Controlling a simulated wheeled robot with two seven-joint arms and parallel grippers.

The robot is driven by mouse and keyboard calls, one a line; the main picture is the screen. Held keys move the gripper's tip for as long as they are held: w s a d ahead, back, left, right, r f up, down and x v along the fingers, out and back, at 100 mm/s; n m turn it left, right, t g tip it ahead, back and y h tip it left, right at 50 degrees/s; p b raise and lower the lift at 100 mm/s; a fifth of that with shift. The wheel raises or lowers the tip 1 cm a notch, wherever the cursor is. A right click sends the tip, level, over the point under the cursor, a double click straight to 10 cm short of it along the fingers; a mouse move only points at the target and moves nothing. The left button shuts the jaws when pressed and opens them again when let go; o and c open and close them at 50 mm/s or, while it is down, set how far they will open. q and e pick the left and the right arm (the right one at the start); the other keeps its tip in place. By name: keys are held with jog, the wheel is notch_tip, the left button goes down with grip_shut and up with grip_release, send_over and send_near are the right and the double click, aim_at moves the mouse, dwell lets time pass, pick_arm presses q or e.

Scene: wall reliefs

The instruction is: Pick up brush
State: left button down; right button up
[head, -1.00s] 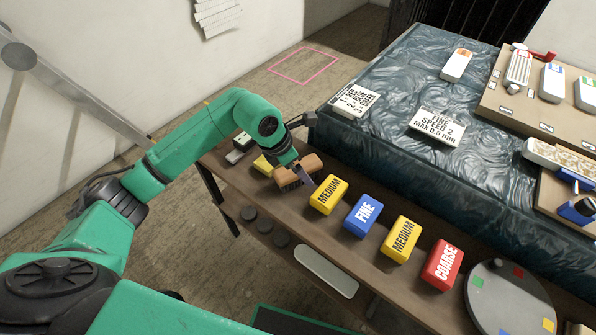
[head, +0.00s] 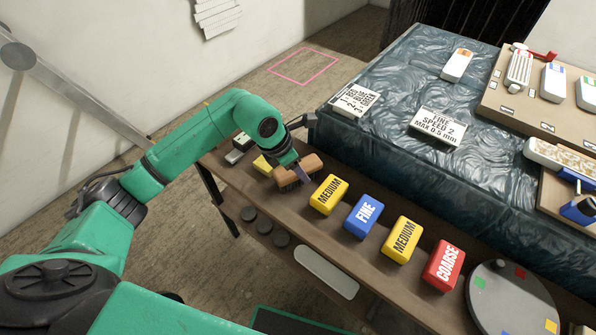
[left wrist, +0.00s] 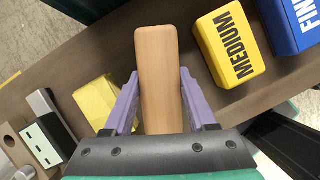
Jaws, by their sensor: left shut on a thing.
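The brush (head: 313,163) has a wooden back and dark bristles beneath. It is at the left end of the brown shelf, beside a yellow MEDIUM block. My left gripper (head: 299,169) reaches down over it and is shut on its middle. In the left wrist view the wooden back of the brush (left wrist: 158,75) lies lengthwise between the two purple fingers (left wrist: 158,100), its near end hidden by the gripper body. I cannot tell whether the bristles touch the shelf. My right gripper is not in view.
Yellow MEDIUM (head: 328,194), blue FINE (head: 362,215), another yellow MEDIUM (head: 400,239) and red COARSE (head: 443,265) blocks line the shelf (head: 380,270). The patterned dark slab (head: 400,90) rises behind. A round disc (head: 510,300) is at right.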

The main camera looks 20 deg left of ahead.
pick_arm(q)
jog(key=shift+r, duration=0.1)
jog(key=shift+r+p, duration=0.3)
jog(key=shift+p, duration=0.1)
notch_tip(320, 180, up, 20)
jog(key=p, duration=0.1)
